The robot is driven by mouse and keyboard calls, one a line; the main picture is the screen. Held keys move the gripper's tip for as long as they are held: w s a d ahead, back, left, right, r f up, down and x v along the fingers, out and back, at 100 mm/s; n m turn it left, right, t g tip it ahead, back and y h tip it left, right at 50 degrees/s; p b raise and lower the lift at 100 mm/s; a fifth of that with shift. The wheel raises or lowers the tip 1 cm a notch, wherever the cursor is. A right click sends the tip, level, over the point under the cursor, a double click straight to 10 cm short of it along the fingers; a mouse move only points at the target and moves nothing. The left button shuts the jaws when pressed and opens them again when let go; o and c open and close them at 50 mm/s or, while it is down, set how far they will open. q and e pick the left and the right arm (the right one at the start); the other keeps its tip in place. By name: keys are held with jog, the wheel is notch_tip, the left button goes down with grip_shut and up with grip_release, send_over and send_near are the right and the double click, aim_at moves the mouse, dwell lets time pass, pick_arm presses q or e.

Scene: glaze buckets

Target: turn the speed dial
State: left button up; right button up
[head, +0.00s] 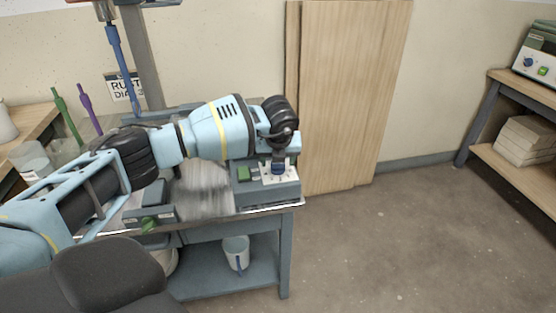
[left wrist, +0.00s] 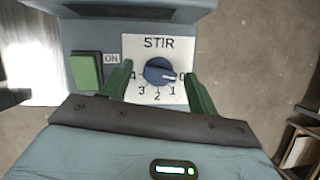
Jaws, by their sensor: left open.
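The blue speed dial (left wrist: 160,71) sits on a white plate (left wrist: 148,48) marked STIR, with the numbers 0 to 4 around its lower side. Its pale pointer mark appears turned to the right, near 0. My left gripper (left wrist: 159,84) is open, with one green finger on each side of the dial; I cannot tell whether either touches it. In the head view, my left gripper (head: 280,158) points down over the dial (head: 278,169) on the grey control box (head: 268,192). My right gripper is not in view.
A green button (left wrist: 86,71) marked ON sits left of the dial plate. The control box stands at the bench's right front corner. A cup (head: 236,252) stands on the lower shelf (head: 215,278). Another device (head: 537,58) stands on the right-hand shelf unit. Floor to the right is clear.

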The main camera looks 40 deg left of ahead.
pick_arm(q)
jog(key=shift+f, duration=0.1)
jog(key=c, duration=1)
